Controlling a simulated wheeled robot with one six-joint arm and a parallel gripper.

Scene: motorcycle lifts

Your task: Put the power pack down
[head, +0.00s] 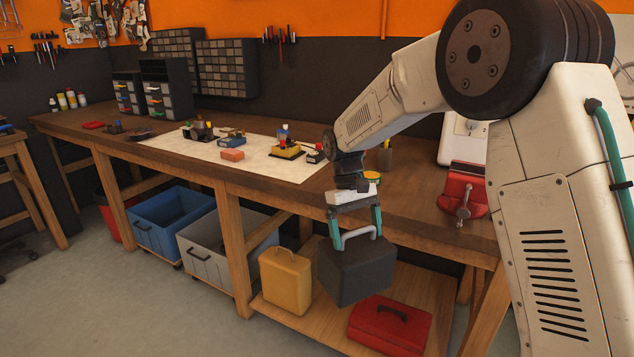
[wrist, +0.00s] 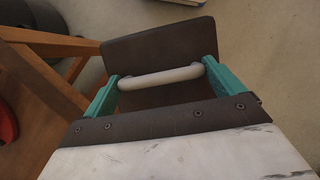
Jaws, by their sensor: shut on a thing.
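The power pack (head: 355,272) is a dark grey box with a light grey carrying handle on top. It hangs tilted below my gripper (head: 356,233) in the head view, in front of the workbench and its lower shelf. My gripper's green fingers are shut on the handle. In the wrist view the power pack (wrist: 150,52) shows below the handle, with my gripper (wrist: 160,80) at both ends of the handle. I cannot tell whether the box's underside is clear of the shelf edge.
The lower shelf (head: 285,313) holds a yellow canister (head: 286,280) and a red case (head: 390,326). A grey bin (head: 213,262) and a blue bin (head: 165,221) stand to the left. A white mat (head: 172,146) with small parts lies on the workbench. A red vise (head: 463,190) sits at right.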

